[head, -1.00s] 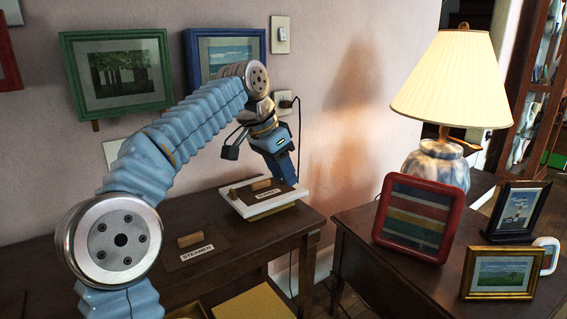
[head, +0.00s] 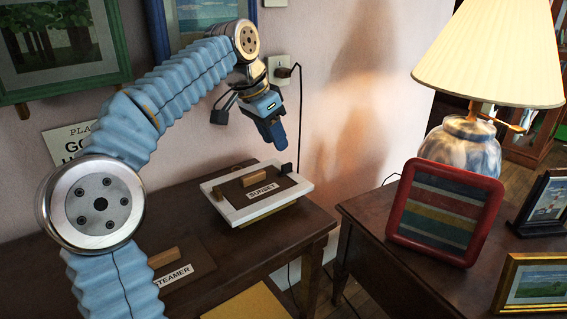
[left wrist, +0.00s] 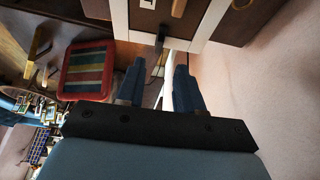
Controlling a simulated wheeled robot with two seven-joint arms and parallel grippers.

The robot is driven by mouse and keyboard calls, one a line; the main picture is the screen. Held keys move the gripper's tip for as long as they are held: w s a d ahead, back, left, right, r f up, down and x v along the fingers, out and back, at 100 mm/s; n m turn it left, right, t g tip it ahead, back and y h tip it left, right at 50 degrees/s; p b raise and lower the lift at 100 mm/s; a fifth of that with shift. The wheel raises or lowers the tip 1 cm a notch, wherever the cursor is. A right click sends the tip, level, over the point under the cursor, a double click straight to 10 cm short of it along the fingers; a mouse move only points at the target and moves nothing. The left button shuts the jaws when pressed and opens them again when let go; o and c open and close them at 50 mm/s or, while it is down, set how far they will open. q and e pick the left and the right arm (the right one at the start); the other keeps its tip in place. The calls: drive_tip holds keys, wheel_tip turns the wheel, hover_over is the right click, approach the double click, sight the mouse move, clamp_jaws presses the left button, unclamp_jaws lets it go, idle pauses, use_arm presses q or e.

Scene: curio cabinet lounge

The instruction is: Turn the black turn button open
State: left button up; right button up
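The black turn button (head: 287,169) is a small dark piece at the right end of the white-framed box (head: 232,217) labelled SUNSET. It also shows in the left wrist view (left wrist: 161,39), just beyond my fingertips, as a narrow dark piece at the white rim. Its exact angle is hard to tell. The box's dark panel (head: 243,195) with a wooden handle lies within the frame. My left gripper (head: 276,140) hangs above the button, apart from it. In the left wrist view, its two blue fingers (left wrist: 158,78) are spread with nothing between them. My right gripper is not in view.
A STEAMER panel (head: 190,262) with a wooden handle lies nearer on the same dark table. A socket with a cord (head: 281,70) is on the wall behind. A striped red-framed picture (head: 444,212), a lamp (head: 463,150) and small frames stand on the right table.

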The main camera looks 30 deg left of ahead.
sight(286, 164)
use_arm(q)
drive_tip(key=b+x, duration=0.1)
drive_tip(key=x, duration=0.6)
drive_tip(key=shift+w+f, duration=0.1)
drive_tip(key=shift+f, duration=0.15)
clamp_jaws()
